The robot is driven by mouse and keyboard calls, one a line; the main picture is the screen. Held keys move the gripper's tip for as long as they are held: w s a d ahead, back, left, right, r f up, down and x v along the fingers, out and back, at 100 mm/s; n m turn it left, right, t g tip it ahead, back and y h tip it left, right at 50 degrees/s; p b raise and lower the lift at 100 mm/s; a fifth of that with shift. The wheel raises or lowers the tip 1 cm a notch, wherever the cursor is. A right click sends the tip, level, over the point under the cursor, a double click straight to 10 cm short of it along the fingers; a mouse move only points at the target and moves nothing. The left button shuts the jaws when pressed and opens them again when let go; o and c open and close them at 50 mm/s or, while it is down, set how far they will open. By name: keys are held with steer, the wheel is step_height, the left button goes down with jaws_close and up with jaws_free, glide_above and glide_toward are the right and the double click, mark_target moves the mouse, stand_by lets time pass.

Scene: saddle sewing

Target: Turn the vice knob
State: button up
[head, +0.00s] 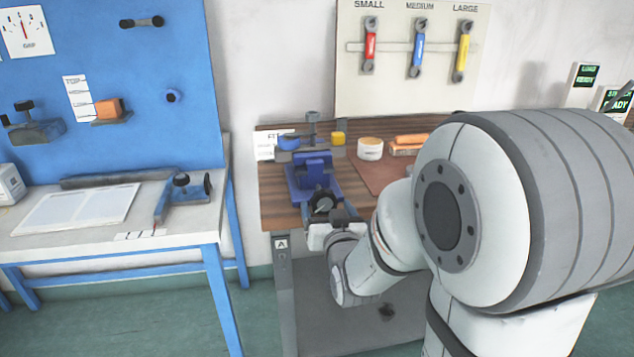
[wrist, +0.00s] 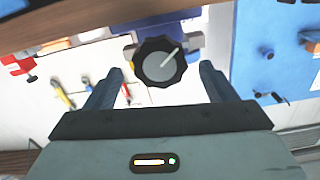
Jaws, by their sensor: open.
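The vice knob (wrist: 160,62) is a round black knob with a scalloped rim, a grey face and a white pointer line towards the upper right in the wrist view. It also shows at the front of the blue vice (head: 312,172) in the head view, partly beside my gripper. My gripper (wrist: 162,70) is open, with one finger on each side of the knob in the wrist view. Gaps show between the fingers and the knob's rim. How far the fingertips reach along the knob is hard to tell.
The vice stands on a wooden bench (head: 272,208) with a yellow block (head: 338,138), a white round tub (head: 370,149) and orange pieces (head: 410,140). A wall board holds red, blue and yellow wrenches. A blue-framed table (head: 200,220) stands to the left, across a narrow gap.

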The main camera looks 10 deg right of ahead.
mark_target(325, 204)
steer(key=shift+w+r+p, duration=0.15)
steer(key=shift+r+p, duration=0.05)
steer(key=shift+p, duration=0.3)
steer(key=w, duration=0.3)
steer(key=shift+w+f, duration=0.3)
steer(key=shift+w, duration=0.85)
steer(key=c, duration=1)
steer(key=shift+b, duration=0.3)
